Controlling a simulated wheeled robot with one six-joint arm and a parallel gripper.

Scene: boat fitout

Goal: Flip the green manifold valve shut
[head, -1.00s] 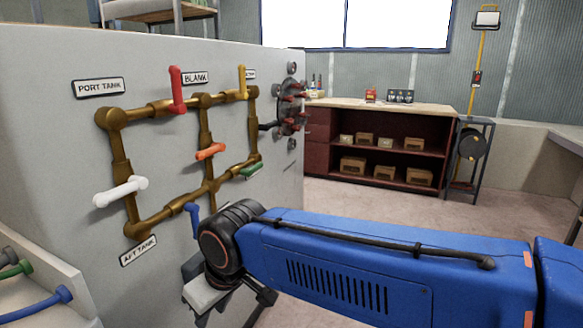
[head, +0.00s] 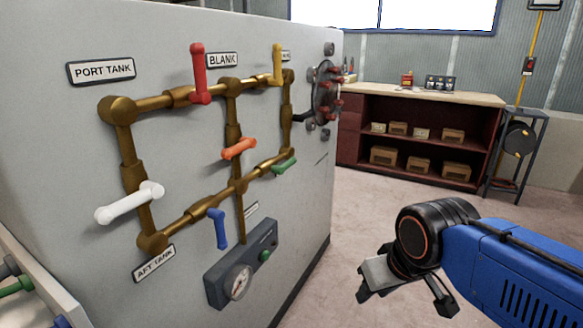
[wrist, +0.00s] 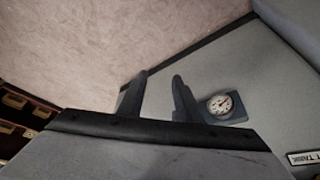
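The green valve handle (head: 284,166) sits on the right lower part of the brass pipe manifold (head: 128,160) on the grey panel. It points out along the pipe, angled slightly up to the right. My gripper (head: 402,300) is in front of the panel's right edge, lower and to the right of the green handle, clear of it. In the wrist view, my gripper (wrist: 160,88) shows two fingers apart with nothing between them. The green handle is not in the wrist view.
Red (head: 198,72), yellow (head: 278,64), orange (head: 239,149), white (head: 130,202) and blue (head: 218,228) handles surround the green one. A gauge box (head: 242,265) juts from the panel below; its gauge also shows in the wrist view (wrist: 220,104). Open floor (head: 345,235) lies right of the panel.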

